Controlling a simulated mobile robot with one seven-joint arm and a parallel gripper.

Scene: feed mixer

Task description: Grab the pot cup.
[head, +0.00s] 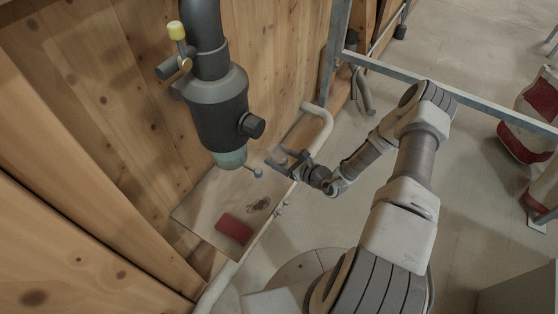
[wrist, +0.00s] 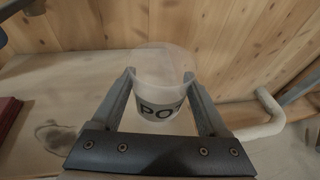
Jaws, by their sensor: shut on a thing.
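The pot cup (wrist: 160,92) is a pale, translucent cup with a dark-lettered band reading "PO", the rest cut off. It sits between the two fingers of my gripper (wrist: 158,78) in the wrist view, and the fingers press against its sides. In the head view my gripper (head: 284,160) is over the right side of the wooden shelf (head: 200,203), to the right of the dark hanging dispenser (head: 220,110). I cannot clearly make out the cup in the head view.
A dark red flat object (head: 235,229) lies on the shelf near a dark smudge. A white pipe (head: 322,122) runs along the shelf's outer edge. A plank wall (head: 110,130) stands behind. A metal rail (head: 430,80) and red-and-white sacks (head: 535,110) are at right.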

